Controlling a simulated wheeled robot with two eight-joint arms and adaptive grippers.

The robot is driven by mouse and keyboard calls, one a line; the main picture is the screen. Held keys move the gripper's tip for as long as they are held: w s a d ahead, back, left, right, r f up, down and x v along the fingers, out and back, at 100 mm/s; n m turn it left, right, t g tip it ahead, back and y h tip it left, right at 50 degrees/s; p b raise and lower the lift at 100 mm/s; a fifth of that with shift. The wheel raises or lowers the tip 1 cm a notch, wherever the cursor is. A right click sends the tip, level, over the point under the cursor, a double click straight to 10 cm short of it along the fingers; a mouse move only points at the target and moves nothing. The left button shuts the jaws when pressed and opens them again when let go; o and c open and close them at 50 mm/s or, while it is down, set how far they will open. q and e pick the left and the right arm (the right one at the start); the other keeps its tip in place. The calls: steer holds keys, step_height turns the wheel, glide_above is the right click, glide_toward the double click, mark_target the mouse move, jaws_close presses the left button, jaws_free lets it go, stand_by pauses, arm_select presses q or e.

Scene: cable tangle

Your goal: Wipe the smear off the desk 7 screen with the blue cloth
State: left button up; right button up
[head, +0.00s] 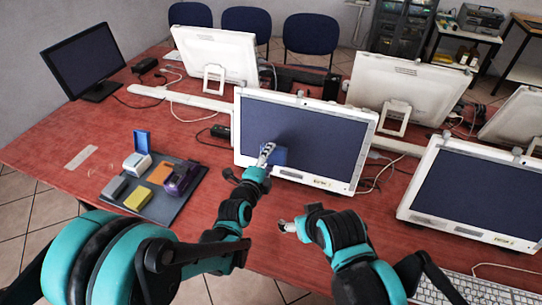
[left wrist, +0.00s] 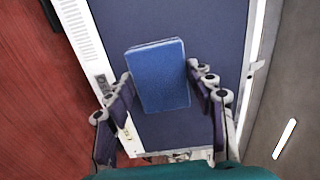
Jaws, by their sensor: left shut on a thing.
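In the left wrist view the blue cloth (left wrist: 158,75) sits between the two fingers of my left gripper (left wrist: 160,88), in front of the dark screen (left wrist: 215,40). I cannot tell whether the cloth touches the glass. I cannot make out a smear, and the cloth and gripper hide part of the screen. My right gripper (head: 285,226) is low over the table, apart from the monitor.
Another white monitor (head: 475,190) stands at right, with a keyboard (head: 480,290) in front. Cables lie around the monitors.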

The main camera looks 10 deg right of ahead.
arm_select(q)
steer(key=shift+v, duration=1.45)
